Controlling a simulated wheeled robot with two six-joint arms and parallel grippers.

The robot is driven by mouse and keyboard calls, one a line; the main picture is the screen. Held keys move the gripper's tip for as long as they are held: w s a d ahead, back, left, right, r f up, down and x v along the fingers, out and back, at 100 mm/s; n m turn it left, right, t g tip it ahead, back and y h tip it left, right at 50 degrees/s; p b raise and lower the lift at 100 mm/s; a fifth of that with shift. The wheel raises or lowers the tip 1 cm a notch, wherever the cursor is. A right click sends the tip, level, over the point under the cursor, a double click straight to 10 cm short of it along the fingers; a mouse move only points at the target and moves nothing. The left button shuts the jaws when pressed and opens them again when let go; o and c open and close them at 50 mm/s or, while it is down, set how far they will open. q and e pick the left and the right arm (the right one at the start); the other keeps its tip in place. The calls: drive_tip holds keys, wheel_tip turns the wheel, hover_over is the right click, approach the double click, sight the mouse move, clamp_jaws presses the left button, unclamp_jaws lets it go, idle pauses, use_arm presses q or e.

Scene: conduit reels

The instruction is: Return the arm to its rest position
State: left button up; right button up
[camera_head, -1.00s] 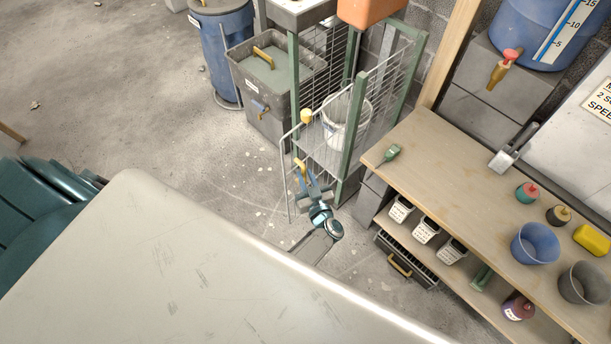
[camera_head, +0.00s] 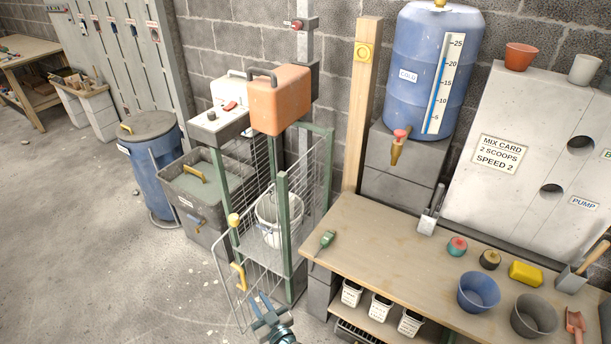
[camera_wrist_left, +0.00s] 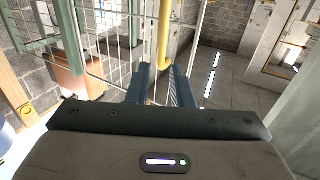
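My left gripper (camera_head: 265,308) is at the bottom of the head view, with the arm behind it mostly cut off by the frame edge. Its two blue fingers stand apart with nothing between them; they also show in the left wrist view (camera_wrist_left: 160,85). Just past the fingertips is the yellow handle (camera_head: 238,276) of a wire gate (camera_head: 228,292). In the wrist view the handle (camera_wrist_left: 165,35) rises beyond the gap, apart from the fingers. The gate stands swung out from its green-framed cage (camera_head: 282,215). My right gripper is not in view.
A white bucket (camera_head: 270,222) stands inside the cage. The wooden workbench (camera_head: 370,240) is close on the right, with tubs, a green brush (camera_head: 326,240) and a yellow sponge (camera_head: 525,273). A grey bin (camera_head: 200,240) and blue barrel (camera_head: 150,175) stand left.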

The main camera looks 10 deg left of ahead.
use_arm(q)
drive_tip(key=s+f+m+g+h+b, duration=0.1)
drive_tip(key=s+f+m+h, duration=0.25)
drive_tip(key=s+f, duration=0.35)
drive_tip(key=s+d+f+m+h+b, duration=0.15)
drive_tip(key=s+f+h, duration=0.25)
drive_tip(key=f, duration=0.6)
drive_tip(key=s+f+m+g+h+b, duration=0.1)
drive_tip(key=s+f+m+h, duration=0.25)
drive_tip(key=s+f, duration=0.35)
drive_tip(key=s+a+f+g, duration=0.2)
drive_tip(key=s+f+g, duration=0.1)
drive_tip(key=s, duration=0.6)
drive_tip(key=s+a+f+m+g+h+b, duration=0.1)
drive_tip(key=s+a+f+g, duration=0.2)
drive_tip(key=s, duration=0.6)
drive_tip(key=s+a+f+g+b, duration=0.1)
drive_tip(key=s+a+f+g, duration=0.1)
drive_tip(key=s+f, duration=0.5)
drive_tip(key=shift+s+a+g, duration=0.35)
drive_tip(key=shift+s+g, duration=0.15)
drive_tip(key=shift+s, duration=0.5)
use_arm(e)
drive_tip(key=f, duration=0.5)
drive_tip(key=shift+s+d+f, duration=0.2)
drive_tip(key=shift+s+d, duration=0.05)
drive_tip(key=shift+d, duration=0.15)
